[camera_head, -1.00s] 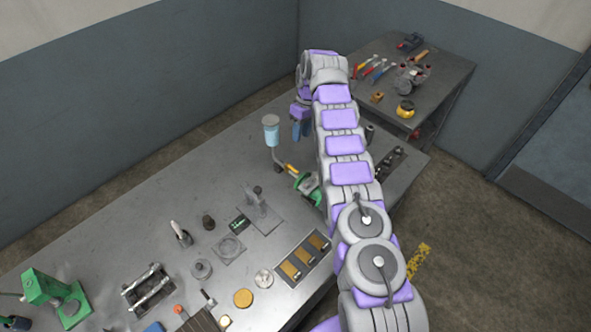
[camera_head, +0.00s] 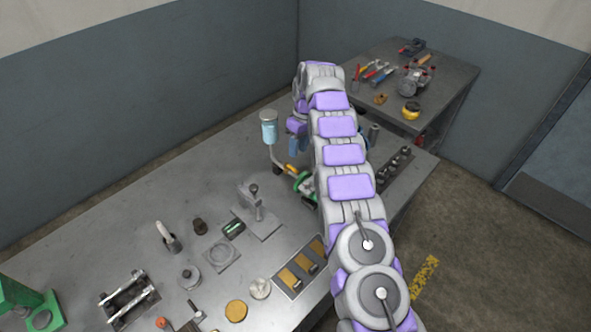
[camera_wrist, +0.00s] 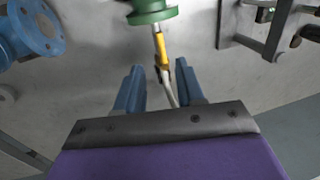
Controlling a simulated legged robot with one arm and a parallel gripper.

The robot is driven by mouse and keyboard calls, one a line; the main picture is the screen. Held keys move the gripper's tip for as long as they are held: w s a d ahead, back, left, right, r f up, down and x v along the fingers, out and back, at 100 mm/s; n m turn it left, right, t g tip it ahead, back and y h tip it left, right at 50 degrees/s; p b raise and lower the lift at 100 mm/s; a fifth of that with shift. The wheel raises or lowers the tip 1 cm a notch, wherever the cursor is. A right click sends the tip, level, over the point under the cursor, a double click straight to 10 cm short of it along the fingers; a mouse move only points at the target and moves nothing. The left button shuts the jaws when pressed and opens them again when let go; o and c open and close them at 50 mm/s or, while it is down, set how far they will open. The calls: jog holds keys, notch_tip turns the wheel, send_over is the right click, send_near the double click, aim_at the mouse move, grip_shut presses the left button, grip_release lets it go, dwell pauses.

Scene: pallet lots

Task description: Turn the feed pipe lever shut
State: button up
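The feed pipe (camera_head: 276,157) runs down from a light-blue cup (camera_head: 269,128) on the bench. A narrow yellow part, which looks like the lever (camera_head: 291,168), lies between it and a green fitting (camera_head: 303,184) partly covered by my arm. In the wrist view the yellow lever (camera_wrist: 161,48) extends from the green flange (camera_wrist: 150,12) toward me, with a dark joint and pale pipe (camera_wrist: 171,92) below it. My gripper (camera_wrist: 158,75) is open, its blue fingers on either side of the pipe and the lever's near end. I see no clear contact. In the head view my gripper (camera_head: 297,144) is mostly hidden by the arm.
A blue flanged piece (camera_wrist: 40,28) is at the wrist view's upper left; a metal bracket (camera_wrist: 272,32) is at its upper right. A grey press-like stand (camera_head: 258,210) and small parts fill the near bench. A second table (camera_head: 445,75) with tools stands behind.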

aim_at(292, 169)
jog(key=shift+s+a+f+b, duration=0.2)
jog(key=shift+f+b, duration=0.1)
jog(key=shift+f, duration=0.9)
jog(key=shift+s+a+f+b, duration=0.1)
jog(key=shift+s+f+b, duration=0.15)
jog(key=shift+f, duration=0.95)
jog(key=shift+s+a+f+b, duration=0.15)
jog(key=shift+f+b, duration=0.15)
jog(key=shift+f, duration=0.9)
grip_shut()
